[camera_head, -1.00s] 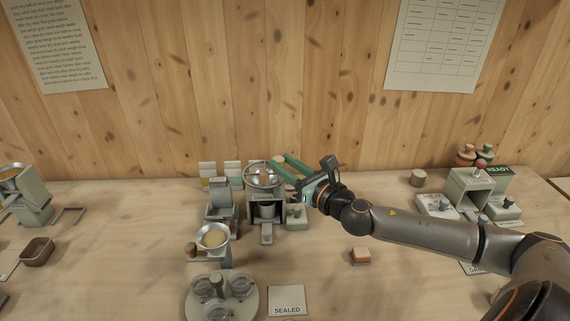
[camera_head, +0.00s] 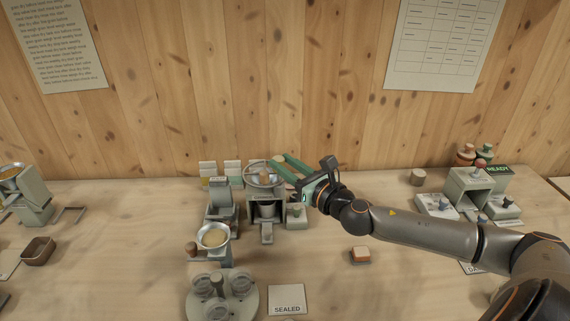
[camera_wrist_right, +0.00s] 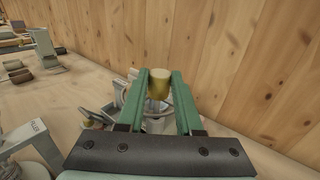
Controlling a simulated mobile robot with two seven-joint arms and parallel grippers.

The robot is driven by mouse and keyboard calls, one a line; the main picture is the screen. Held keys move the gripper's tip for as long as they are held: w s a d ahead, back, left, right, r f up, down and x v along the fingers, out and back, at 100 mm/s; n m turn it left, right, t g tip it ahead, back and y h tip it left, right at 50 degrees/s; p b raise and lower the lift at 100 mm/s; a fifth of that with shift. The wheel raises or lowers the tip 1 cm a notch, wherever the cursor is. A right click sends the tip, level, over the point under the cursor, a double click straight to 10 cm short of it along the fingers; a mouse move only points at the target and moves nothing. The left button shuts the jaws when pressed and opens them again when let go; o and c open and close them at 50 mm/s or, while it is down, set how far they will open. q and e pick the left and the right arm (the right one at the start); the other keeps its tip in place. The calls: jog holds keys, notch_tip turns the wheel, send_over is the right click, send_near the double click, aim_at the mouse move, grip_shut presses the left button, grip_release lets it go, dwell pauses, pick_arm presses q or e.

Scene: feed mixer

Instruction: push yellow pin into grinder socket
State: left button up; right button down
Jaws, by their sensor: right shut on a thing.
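I cannot tell whether this knob is the yellow pin. No socket can be made out for certain. My left gripper is not in view.
A round stand (camera_head: 247,306) with several clear jars is at the front, beside a SEALED card (camera_head: 287,300). An orange-and-white block (camera_head: 360,255) lies at centre right. A grey station (camera_head: 466,186) with a READY sign stands farther right. The wooden wall (camera_head: 320,110) is close behind.

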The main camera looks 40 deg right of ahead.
jog(key=shift+f+b, duration=0.8)
jog(key=shift+f, duration=0.3)
jog(key=c, duration=0.5)
grip_release()
jog(key=shift+f, duration=0.1)
jog(key=shift+c, duration=0.2)
jog(key=shift+o, duration=0.2)
jog(key=shift+s+a+f, duration=0.1)
jog(key=s+d+p, duration=0.1)
jog(key=s, duration=1.1)
jog(key=shift+s+r, duration=0.15)
jog(key=shift+r, duration=0.25)
